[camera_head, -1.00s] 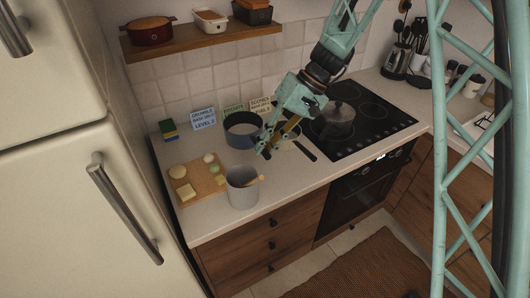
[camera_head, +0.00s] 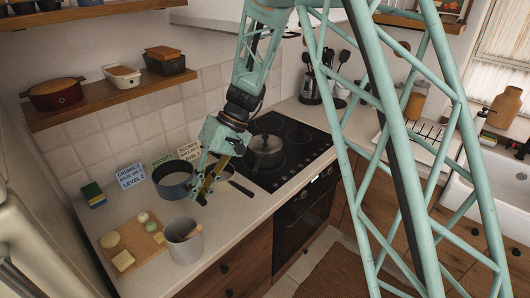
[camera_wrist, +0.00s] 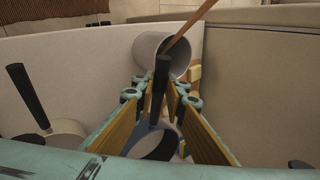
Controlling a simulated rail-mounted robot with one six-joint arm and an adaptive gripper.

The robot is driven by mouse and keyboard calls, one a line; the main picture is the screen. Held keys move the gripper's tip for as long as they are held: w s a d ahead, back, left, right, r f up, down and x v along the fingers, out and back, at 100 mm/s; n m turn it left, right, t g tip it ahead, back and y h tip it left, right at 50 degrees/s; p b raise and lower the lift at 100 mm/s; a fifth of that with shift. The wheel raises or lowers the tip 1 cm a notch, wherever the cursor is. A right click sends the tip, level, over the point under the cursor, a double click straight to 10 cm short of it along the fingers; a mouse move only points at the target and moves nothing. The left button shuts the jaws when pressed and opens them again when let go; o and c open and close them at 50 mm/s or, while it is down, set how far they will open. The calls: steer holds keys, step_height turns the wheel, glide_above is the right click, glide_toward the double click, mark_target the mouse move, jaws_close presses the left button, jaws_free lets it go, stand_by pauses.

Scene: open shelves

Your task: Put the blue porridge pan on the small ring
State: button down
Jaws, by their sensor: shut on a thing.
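The blue porridge pan (camera_head: 172,190) is at the back of the counter, left of the hob. My gripper (camera_head: 203,196) is beside its right side, pointing down. In the wrist view my gripper (camera_wrist: 158,100) is shut on an upright-looking black handle (camera_wrist: 160,85), with the blue pan (camera_wrist: 172,140) below it. I cannot tell whether the pan touches the counter. The black hob (camera_head: 291,160) has several rings. I cannot tell clearly which ring is the small one.
A second pan's black handle (camera_head: 241,188) lies just right of my gripper. A tall grey pot (camera_head: 184,245) with a wooden spoon stands in front. A board with food (camera_head: 140,258) is at left. Cards stand behind the pan; a shelf (camera_head: 110,97) hangs above.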

stand_by(0.5)
steer(key=w+d+r+m+t+b, duration=0.1)
steer(key=w+d+r+m+b, duration=0.1)
steer(key=d, duration=1)
steer(key=w+d+r+m+t+b, duration=0.1)
steer(key=w+d, duration=0.4)
steer(key=d, duration=0.8)
steer(key=w+d+r+m+t+y+b, duration=0.1)
steer(key=w+d+r+m+b, duration=0.2)
steer(key=d, duration=1)
steer(key=shift+w+d+b, duration=0.25)
steer(key=shift+w+b, duration=0.1)
steer(key=shift+b, duration=0.7)
steer(key=shift+r, duration=0.1)
